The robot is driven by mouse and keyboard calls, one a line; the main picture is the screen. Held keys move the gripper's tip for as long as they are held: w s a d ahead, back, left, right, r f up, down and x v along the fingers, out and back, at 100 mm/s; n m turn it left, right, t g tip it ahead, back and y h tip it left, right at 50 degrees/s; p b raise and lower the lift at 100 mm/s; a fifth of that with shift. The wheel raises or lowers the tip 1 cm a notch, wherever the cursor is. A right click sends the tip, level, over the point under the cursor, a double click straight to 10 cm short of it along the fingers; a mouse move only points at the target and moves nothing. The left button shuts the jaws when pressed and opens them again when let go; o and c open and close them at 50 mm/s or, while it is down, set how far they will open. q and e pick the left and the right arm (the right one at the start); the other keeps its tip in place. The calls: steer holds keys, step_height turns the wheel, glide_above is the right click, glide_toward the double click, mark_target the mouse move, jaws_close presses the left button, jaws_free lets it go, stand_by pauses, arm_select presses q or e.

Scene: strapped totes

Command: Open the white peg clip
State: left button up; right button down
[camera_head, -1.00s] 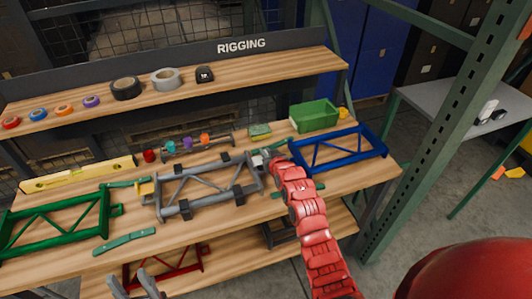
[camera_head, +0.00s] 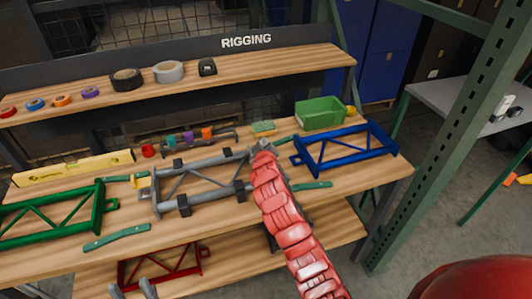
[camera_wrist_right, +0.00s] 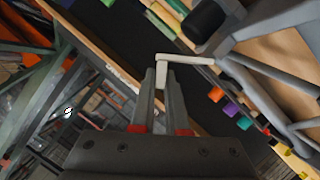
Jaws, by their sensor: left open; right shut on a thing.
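The white peg clip (camera_wrist_right: 190,60) is an L-shaped white bar in the right wrist view. Its long arm reaches to the grey truss frame (camera_wrist_right: 245,75), and its short arm lies at my fingertips. My right gripper (camera_wrist_right: 162,74) is shut on the short arm. In the head view the grey truss frame (camera_head: 205,162) lies on the bench, and my red right arm ends at its right end, hiding the clip and right fingers. My left gripper (camera_head: 133,289) is open and empty at the bottom left edge, only its fingertips showing.
A blue frame (camera_head: 352,150) lies right of my arm, a green frame (camera_head: 50,215) at left. A yellow level (camera_head: 75,167), green bars (camera_head: 116,237) and a green bin (camera_head: 320,112) are on the bench. A red frame (camera_head: 160,268) sits on the lower shelf.

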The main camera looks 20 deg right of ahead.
steer(key=a+f+n+t+h+b, duration=0.1)
steer(key=a+n+t+h+b, duration=0.2)
steer(key=a+n+b, duration=0.3)
steer(key=shift+s+a+f+n+t+h+b, duration=0.15)
steer(key=shift+a+f+n+t+h+b, duration=0.25)
steer(key=shift+n+b, duration=2.4)
steer(key=shift+d, duration=0.15)
steer(key=c, duration=0.9)
jaws_free()
steer(key=shift+s, duration=0.1)
